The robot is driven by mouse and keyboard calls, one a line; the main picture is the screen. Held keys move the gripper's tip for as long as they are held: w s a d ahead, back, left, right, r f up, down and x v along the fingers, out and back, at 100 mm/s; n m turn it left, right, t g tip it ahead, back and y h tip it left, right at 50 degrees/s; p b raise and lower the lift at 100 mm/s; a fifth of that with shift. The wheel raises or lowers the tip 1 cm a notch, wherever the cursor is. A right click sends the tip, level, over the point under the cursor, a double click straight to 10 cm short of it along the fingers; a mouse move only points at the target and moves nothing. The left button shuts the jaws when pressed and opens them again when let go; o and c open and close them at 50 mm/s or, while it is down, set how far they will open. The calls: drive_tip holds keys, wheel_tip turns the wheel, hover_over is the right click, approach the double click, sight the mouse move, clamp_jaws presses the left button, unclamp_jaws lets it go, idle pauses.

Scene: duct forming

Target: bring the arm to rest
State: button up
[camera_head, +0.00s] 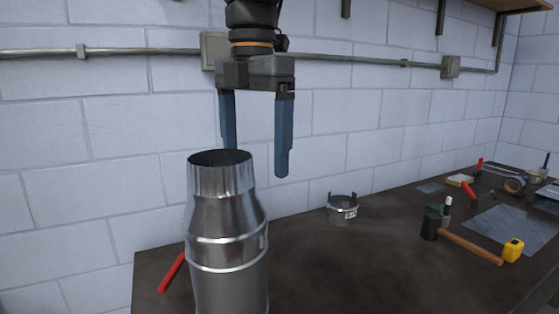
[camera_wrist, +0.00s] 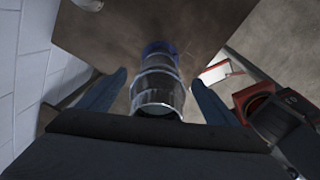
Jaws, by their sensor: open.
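My gripper (camera_head: 255,160) hangs from the arm with its two blue fingers pointing down. It is open, and nothing is between the fingers. It is above and slightly behind a shiny metal duct (camera_head: 226,240), which stands upright at the table's near left part and narrows to a crimped upper end. In the wrist view my gripper (camera_wrist: 160,85) has its fingers spread to either side, with the metal duct (camera_wrist: 157,90) showing between them, lower down. The duct's base is cut off in the head view.
The dark table (camera_head: 330,260) stands against a white block wall with a conduit. A short metal ring (camera_head: 342,208) lies behind the duct. A red-handled tool (camera_head: 171,272) is left of it. A mallet (camera_head: 465,243), a yellow tape measure (camera_head: 512,250) and sheet metal (camera_head: 510,228) lie right.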

drive_tip(key=w+d+f+m, duration=0.2)
drive_tip(key=d+f+m, duration=0.55)
drive_tip(key=f, duration=0.25)
drive_tip(key=w+d+f+m, duration=0.1)
drive_tip(key=d+f+m, duration=0.65)
drive_tip(key=f, duration=0.25)
drive_tip(key=s+d+f+m+t, duration=0.1)
drive_tip(key=s+d+f+m, duration=0.6)
drive_tip(key=d+f+m, duration=0.4)
wheel_tip(320, 180, down, 2)
drive_tip(key=m, duration=0.2)
drive_tip(key=shift+s+m, duration=0.3)
drive_tip(key=shift+s, duration=0.05)
drive_tip(key=shift+f, duration=0.1)
